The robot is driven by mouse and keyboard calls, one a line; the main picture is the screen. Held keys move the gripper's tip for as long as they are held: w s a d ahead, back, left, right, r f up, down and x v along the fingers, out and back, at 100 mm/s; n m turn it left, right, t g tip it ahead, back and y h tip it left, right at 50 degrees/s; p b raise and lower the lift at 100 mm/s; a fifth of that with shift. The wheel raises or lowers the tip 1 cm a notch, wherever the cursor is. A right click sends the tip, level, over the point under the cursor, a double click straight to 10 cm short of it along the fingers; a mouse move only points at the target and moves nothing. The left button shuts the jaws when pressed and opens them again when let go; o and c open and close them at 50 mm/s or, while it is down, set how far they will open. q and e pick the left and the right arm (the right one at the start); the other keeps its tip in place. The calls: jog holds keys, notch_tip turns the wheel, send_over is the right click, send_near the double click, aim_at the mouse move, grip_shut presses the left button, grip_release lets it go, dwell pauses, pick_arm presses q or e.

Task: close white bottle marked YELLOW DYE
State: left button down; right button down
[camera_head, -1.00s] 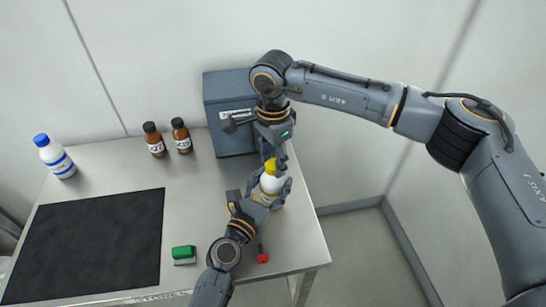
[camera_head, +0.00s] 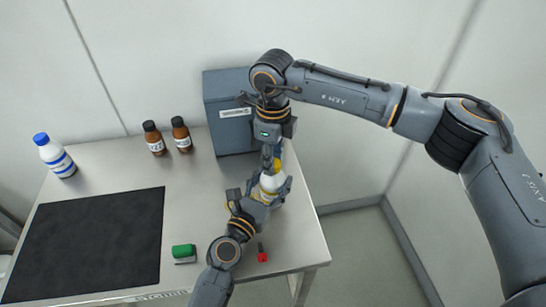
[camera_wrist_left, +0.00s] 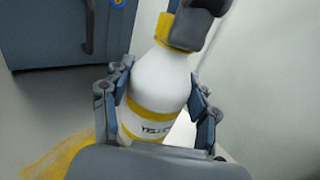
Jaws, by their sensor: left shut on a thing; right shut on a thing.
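The white bottle with the YELLOW label (camera_wrist_left: 157,82) stands in the left wrist view, its label partly cut off by my gripper. It also shows in the head view (camera_head: 272,182). My left gripper (camera_head: 269,189) is shut around its body. The yellow cap (camera_wrist_left: 180,30) sits at the bottle's neck, partly hidden by a finger of my right gripper (camera_head: 272,160). My right gripper comes from above and is shut on the cap. I cannot tell how tightly the cap is seated.
A grey box (camera_head: 229,125) stands close behind the bottle. Two brown bottles (camera_head: 153,138) (camera_head: 181,135) and a blue-capped bottle (camera_head: 55,156) stand at the back left. A black mat (camera_head: 90,240), a green-topped block (camera_head: 184,254) and a red item (camera_head: 262,257) lie nearer. A yellow patch (camera_wrist_left: 60,155) marks the tabletop.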

jog(key=c, duration=0.8)
grip_release()
jog(key=shift+c, duration=0.2)
notch_tip(320, 180, up, 12)
pick_arm(q)
jog(key=shift+c, duration=1.5)
grip_release()
jog(key=v, duration=1.2)
